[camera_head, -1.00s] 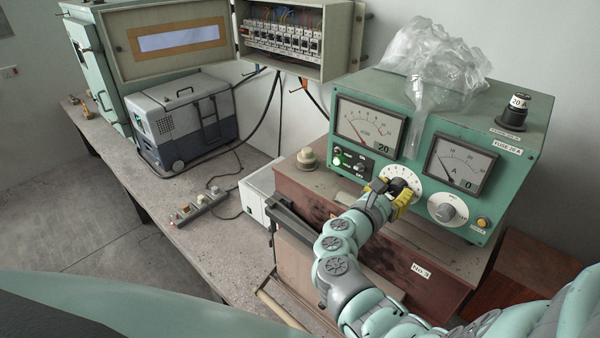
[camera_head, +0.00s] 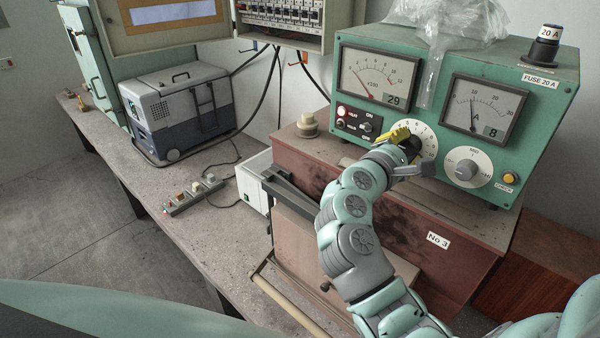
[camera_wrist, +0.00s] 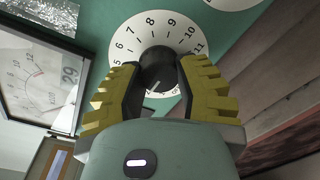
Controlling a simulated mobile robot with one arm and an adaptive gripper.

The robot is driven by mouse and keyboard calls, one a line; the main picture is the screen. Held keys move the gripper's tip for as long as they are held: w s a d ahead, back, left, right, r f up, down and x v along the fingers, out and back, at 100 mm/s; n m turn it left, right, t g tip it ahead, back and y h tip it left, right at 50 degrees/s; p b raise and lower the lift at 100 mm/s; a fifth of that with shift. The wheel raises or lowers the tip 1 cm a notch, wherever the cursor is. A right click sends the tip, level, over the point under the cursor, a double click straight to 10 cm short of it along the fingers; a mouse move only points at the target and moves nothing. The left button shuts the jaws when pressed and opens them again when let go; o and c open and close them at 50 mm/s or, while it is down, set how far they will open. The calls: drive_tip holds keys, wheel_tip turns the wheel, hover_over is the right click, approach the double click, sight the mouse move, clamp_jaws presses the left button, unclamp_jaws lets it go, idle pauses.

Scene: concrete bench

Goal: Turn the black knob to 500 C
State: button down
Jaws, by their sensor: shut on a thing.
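The black knob (camera_wrist: 157,68) sits on a white numbered dial (camera_wrist: 187,29) on the front of the green control box (camera_head: 466,57). In the wrist view my gripper (camera_wrist: 157,75) has its yellow ridged fingers on both sides of the knob, shut on it. In the head view my gripper (camera_head: 407,143) is at the dial (camera_head: 429,141) and hides most of the knob. The left meter (camera_head: 376,77), marked x100, has a digital readout of 29. The right meter (camera_head: 484,107), marked A, reads 8. A red lamp beside the HEAT label is lit.
Crumpled clear plastic (camera_head: 445,25) drapes over the box top and hangs between the meters. The reddish-brown furnace body (camera_head: 345,165) is below.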

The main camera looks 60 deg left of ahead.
drive_tip(key=m+b, duration=0.2)
drive_tip(key=b, duration=0.1)
drive_tip(key=m+b, duration=0.2)
drive_tip(key=b, duration=0.1)
drive_tip(key=m+b, duration=0.2)
drive_tip(key=b, duration=0.1)
drive_tip(key=shift+f+y, duration=0.3)
drive_tip(key=shift+f, duration=0.1)
drive_tip(key=m+b, duration=0.4)
drive_tip(key=b, duration=0.2)
drive_tip(key=m+b, duration=0.2)
drive_tip(key=b, duration=0.1)
drive_tip(key=shift+r, duration=0.3)
drive_tip(key=shift+r, duration=0.1)
drive_tip(key=c, duration=0.5)
unclamp_jaws()
drive_tip(key=shift+c, duration=0.2)
